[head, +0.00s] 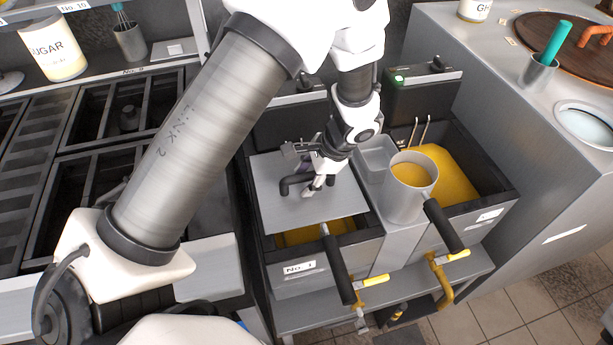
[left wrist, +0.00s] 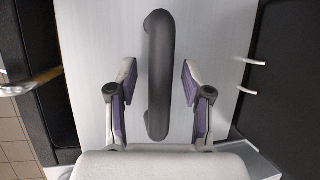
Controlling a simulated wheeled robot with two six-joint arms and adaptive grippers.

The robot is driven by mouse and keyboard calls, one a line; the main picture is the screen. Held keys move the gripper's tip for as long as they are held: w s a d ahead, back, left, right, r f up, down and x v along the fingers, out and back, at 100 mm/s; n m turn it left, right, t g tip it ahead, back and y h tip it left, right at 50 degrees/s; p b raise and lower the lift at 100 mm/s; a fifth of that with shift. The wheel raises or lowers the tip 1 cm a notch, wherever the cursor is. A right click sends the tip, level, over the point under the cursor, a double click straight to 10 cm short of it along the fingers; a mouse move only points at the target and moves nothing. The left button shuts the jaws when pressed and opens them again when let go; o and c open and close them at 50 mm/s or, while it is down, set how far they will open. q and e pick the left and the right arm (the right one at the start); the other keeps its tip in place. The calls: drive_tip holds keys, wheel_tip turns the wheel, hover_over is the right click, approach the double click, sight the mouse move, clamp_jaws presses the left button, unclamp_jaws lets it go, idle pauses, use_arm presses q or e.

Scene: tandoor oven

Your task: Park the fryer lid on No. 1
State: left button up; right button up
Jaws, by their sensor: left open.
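The fryer lid (head: 336,204) is a flat grey metal plate with a black bar handle (head: 289,184). It lies over the fryer labelled No. 1 (head: 300,267), covering most of its top; yellow oil shows along the front edge. My left gripper (head: 312,190) is over the lid at its handle. In the left wrist view, the lid (left wrist: 215,30) fills the middle and the open fingers (left wrist: 158,85) stand on either side of the black handle (left wrist: 159,60), with gaps to both sides. My right gripper is not in view.
Another black handle (head: 337,265) sticks out in front of No. 1. Yellow-handled taps (head: 452,257) are below.

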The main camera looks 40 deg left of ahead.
use_arm(q)
drive_tip(key=v, duration=1.2)
drive_tip(key=shift+f, duration=0.1)
